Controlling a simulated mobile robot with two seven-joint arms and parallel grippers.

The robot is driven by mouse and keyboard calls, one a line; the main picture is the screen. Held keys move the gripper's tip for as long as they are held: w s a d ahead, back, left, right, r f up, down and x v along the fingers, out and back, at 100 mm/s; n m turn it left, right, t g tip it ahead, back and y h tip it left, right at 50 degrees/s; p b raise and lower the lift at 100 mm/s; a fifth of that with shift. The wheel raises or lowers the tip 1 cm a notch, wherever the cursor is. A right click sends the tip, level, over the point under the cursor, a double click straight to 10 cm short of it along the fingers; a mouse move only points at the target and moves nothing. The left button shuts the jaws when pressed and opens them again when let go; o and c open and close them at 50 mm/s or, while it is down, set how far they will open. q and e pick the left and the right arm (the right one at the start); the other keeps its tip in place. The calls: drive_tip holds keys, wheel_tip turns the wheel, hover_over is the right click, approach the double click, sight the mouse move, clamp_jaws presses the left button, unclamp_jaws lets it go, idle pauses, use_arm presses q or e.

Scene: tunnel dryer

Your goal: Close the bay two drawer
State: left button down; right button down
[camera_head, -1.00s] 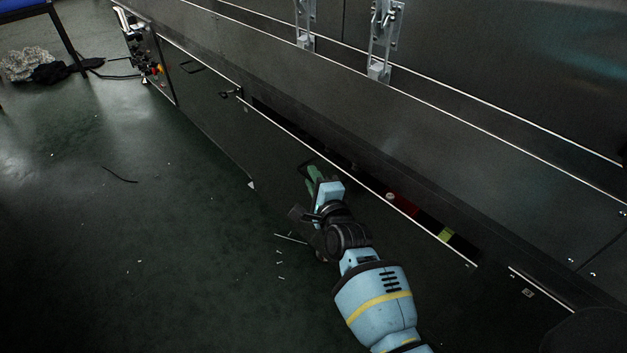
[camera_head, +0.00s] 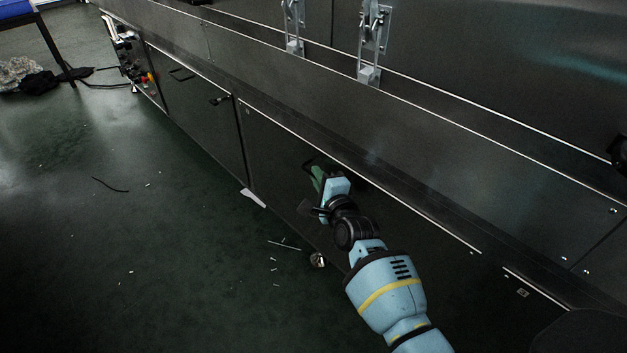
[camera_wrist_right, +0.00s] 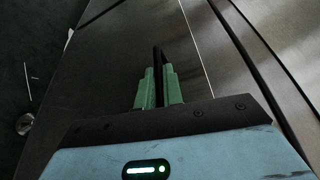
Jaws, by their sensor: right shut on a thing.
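The drawer (camera_head: 272,165) is the wide dark panel low in the machine's front. In the head view its top edge lies along the cabinet body, and no opening shows above it. My right gripper (camera_head: 316,178) is at the drawer's front, shut on its black handle (camera_head: 308,163). In the right wrist view the green fingers of my right gripper (camera_wrist_right: 159,90) are closed around the dark handle (camera_wrist_right: 160,56), with the panel behind. The arm hides part of the drawer front. My left gripper is not in view.
Another panel with a black handle (camera_head: 180,75) is to the left, beside a control box (camera_head: 137,60). Metal latches (camera_head: 371,45) are on the upper doors. The dark green floor (camera_head: 130,190) is mostly clear, with small scraps. Cloth (camera_head: 22,73) lies at far left.

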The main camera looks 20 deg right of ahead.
drive_tip(key=shift+d+r, duration=0.1)
drive_tip(key=shift+d, duration=0.15)
drive_tip(key=c, duration=1.5)
unclamp_jaws()
drive_tip(key=shift+w, duration=0.1)
drive_tip(key=shift+c, duration=0.2)
drive_tip(key=shift+s, duration=0.25)
drive_tip(key=s+p, duration=0.3)
drive_tip(key=s, duration=0.4)
drive_tip(key=shift+s+a+r, duration=0.15)
drive_tip(key=shift+s+r, duration=0.05)
drive_tip(key=shift+r, duration=0.05)
